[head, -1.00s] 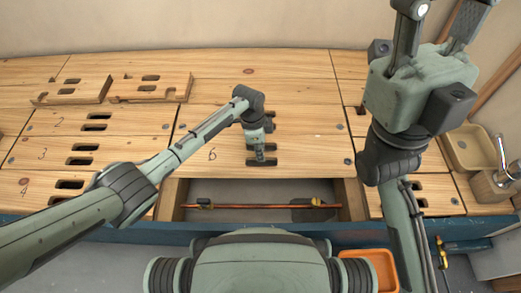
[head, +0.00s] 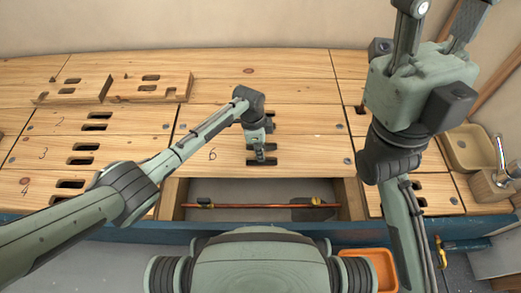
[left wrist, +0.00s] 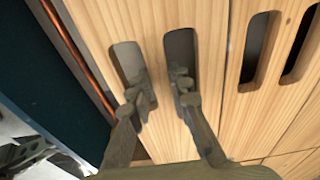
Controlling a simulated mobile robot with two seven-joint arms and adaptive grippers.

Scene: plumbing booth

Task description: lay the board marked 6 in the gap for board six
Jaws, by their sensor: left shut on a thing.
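The board marked 6 (head: 200,164) is a pale wooden plank with two dark hand slots, at the middle of the bench in the head view. It lies flat just behind an open gap (head: 240,190) at the bench's front edge. My left gripper (head: 262,158) reaches down onto it. In the left wrist view, the left fingers (left wrist: 162,90) are at the two slots, shut on the strip of board (left wrist: 155,25) between them. My right gripper (head: 443,12) is raised at the upper right, its fingers apart and empty.
A copper pipe (head: 265,206) runs along the gap. Boards marked 2, 3 and 4 (head: 30,190) lie at left; two loose slotted boards (head: 150,88) rest behind them. A basin (head: 468,150) with a tap stands at right. An orange bin (head: 385,262) is below the front edge.

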